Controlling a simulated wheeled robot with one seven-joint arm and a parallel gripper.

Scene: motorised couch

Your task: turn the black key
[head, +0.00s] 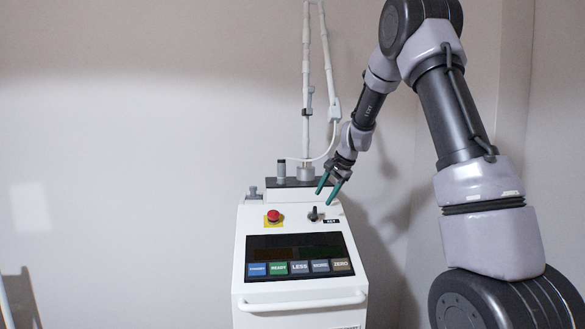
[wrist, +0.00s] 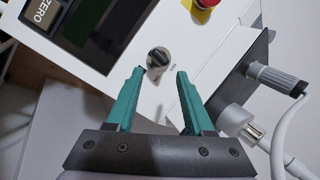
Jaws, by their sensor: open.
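The black key (head: 313,214) stands on the white sloped top of the machine, beside a small black label. In the wrist view the key (wrist: 158,57) shows with a dark knob on a lighter round base, just beyond the fingertips. My gripper (head: 325,189) has green fingers and is above and slightly right of the key in the head view. In the wrist view my gripper (wrist: 160,72) is open, and the key lies a little ahead of the gap between the fingers. Nothing is held. I cannot tell the exact height of the fingertips above the panel.
A red emergency button (head: 273,215) on a yellow plate sits left of the key. A dark display (head: 295,246) with several coloured buttons is below. A white handle (head: 302,302) crosses the front. A pole (head: 306,90) with a cable rises behind.

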